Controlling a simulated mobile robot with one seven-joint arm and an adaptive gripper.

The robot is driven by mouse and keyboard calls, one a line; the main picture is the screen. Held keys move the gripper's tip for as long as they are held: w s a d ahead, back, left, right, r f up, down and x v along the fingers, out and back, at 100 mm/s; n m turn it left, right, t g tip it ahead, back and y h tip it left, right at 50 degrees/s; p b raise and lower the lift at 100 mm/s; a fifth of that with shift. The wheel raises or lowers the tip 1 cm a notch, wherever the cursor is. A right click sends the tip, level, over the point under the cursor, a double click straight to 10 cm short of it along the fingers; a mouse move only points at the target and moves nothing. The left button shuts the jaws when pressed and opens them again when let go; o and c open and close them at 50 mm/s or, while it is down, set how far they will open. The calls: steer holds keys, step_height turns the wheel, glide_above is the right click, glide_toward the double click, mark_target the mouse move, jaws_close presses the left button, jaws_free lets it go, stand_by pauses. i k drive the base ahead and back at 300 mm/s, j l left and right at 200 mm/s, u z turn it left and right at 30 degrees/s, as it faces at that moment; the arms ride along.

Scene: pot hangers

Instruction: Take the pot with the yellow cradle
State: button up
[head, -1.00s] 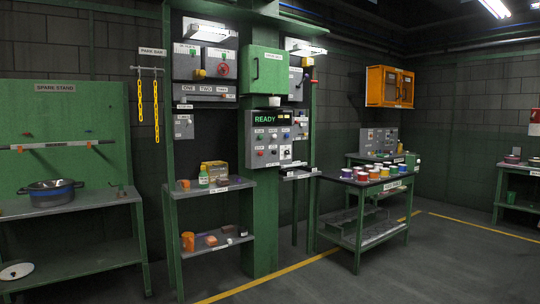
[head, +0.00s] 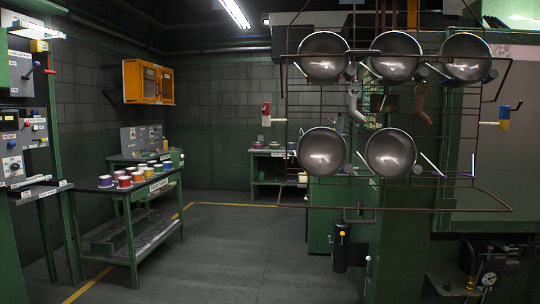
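Dark metal pots hang on a brown wire rack (head: 440,205) at the right of the head view, their round faces towards me. The upper row has a left pot (head: 324,57), a middle pot (head: 396,55) and a right pot (head: 466,55). The lower row has a left pot (head: 322,153) and a right pot (head: 390,153). Small pale or coloured fittings show beside them, too small to tell which is a yellow cradle. A blue and yellow block (head: 503,117) is at the rack's right side. My gripper is not in view.
A green-legged table (head: 128,200) with several coloured cups stands at the left. An orange cabinet (head: 148,82) hangs on the wall behind it. A dark cylinder (head: 341,248) with a yellow knob hangs below the rack. The grey floor (head: 240,250) between table and rack is clear.

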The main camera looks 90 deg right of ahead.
mark_target(322, 152)
steer(key=z, duration=2.9)
steer(key=i+l+u, duration=0.6)
steer(key=l, duration=0.15)
steer(key=i+l+u, duration=0.1)
steer(key=l+u, duration=0.2)
steer(key=l, duration=0.1)
